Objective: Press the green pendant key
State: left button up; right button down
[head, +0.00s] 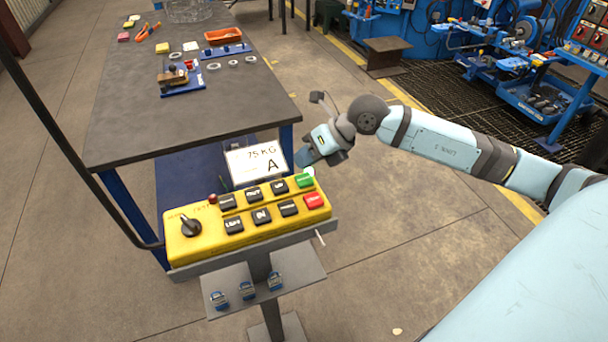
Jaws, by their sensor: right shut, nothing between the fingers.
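The yellow pendant box (185,249) lies tilted on a grey stand in the lower middle of the head view. The green key (304,180) is at its upper right corner, above a red key (314,200). Several black keys (233,224) and a black rotary knob (190,227) share the panel. My right gripper (306,159) is shut and empty, just above and behind the green key in the picture; I cannot tell whether it touches anything. Its fingertips are small and partly hard to make out. My left gripper is not in view.
A white card reading "75 KG A" (257,163) stands behind the pendant box. A dark table (130,110) beyond holds an orange tray (224,36) and small parts. Blue machines (480,40) stand at the back right.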

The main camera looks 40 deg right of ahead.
aim_at(305, 177)
jog(key=shift+r+p, duration=0.75)
jog(key=shift+r, duration=1)
